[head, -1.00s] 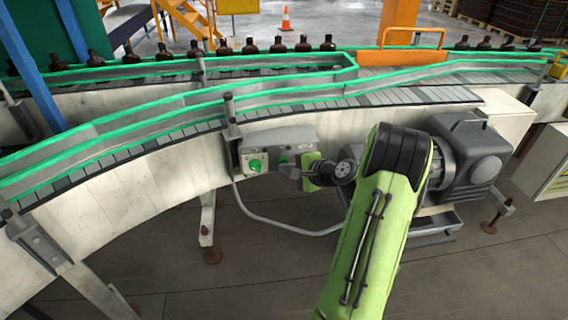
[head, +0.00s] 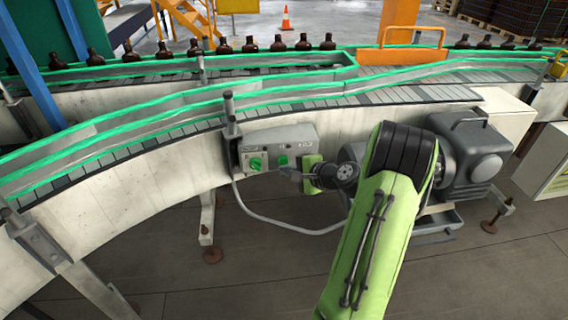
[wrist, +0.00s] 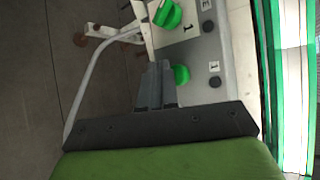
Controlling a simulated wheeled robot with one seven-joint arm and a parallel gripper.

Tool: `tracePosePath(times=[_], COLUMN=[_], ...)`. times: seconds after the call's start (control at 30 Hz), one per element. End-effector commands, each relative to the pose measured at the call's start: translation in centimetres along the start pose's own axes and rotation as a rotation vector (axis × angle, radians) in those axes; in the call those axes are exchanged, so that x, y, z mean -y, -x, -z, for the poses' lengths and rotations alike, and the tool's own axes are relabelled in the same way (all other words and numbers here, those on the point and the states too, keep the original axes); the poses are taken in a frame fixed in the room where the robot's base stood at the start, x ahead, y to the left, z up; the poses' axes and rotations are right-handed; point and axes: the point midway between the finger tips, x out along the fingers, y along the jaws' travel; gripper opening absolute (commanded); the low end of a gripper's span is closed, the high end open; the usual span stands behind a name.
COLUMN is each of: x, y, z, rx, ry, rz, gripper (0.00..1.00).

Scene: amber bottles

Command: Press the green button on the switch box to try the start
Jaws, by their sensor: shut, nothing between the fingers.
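The grey switch box (head: 300,136) is fixed to the side of the conveyor. It carries a green rotary knob (head: 255,164) and a green button (head: 283,160) to the knob's right. In the wrist view the green button (wrist: 182,74) is partly hidden behind the finger edge, and the green knob (wrist: 168,13) lies further up. My gripper (head: 286,172) is shut and empty, its tips close to the box face just below the button. In the wrist view the fingertips (wrist: 158,68) overlap the button's left side; I cannot tell whether they touch it.
Small black buttons (wrist: 215,82) sit beside the green controls. A grey motor (head: 468,160) stands right of my arm. A cable (head: 270,217) loops below the box. Amber bottles (head: 278,44) line the far conveyor. The floor below is open.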

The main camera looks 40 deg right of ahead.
Motion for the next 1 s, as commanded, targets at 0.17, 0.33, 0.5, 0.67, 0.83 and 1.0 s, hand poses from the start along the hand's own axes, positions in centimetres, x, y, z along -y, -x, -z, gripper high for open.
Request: tracePosePath(times=[0.17,0.33,0.5,0.67,0.83,1.0], x=[0.0,-0.8,-1.7,-2.4,-2.5,-2.5], y=[0.0,1.0,2.2,3.2,3.5,3.5], z=[0.0,-0.6,-1.5,-2.2,-2.5,-2.5], rx=[0.000,-0.001,-0.002,-0.002,0.000,0.000], ry=[0.000,-0.001,-0.002,-0.001,0.000,0.000], rz=[0.000,-0.001,0.000,-0.001,0.000,0.000], gripper=[0.00,0.00,0.00,0.00,0.00,0.00])
